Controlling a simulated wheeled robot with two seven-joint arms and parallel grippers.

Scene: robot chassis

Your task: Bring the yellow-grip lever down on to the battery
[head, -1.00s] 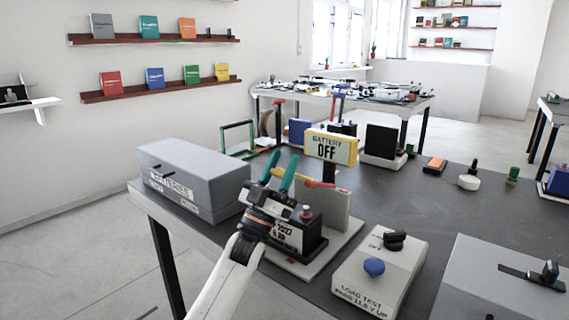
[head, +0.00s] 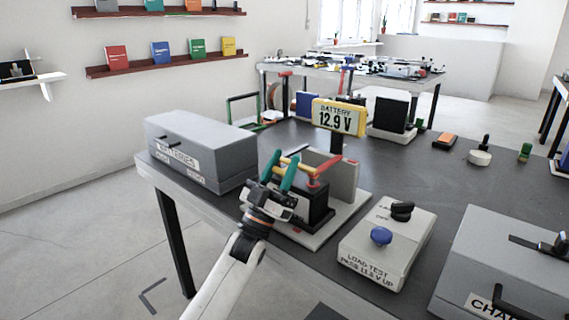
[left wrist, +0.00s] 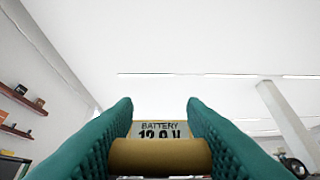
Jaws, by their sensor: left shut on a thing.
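My left gripper (head: 279,171) has its green fingers around the yellow grip (head: 290,164) of the lever, shut on it. In the left wrist view the yellow grip (left wrist: 160,156) lies across between the two fingers. The lever's red arm (head: 314,172) reaches over the black battery (head: 318,205), which stands on a light base in front of a grey upright plate. The red end meets a red post on the battery. The yellow-framed display (head: 338,117) behind reads "BATTERY 12.9 V". My gripper hides part of the battery. My right gripper is not in view.
A grey case labelled batteries (head: 203,145) stands to the left. A load test box (head: 385,245) with a blue knob and a black switch is to the right. Another grey case (head: 500,265) is at the front right.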

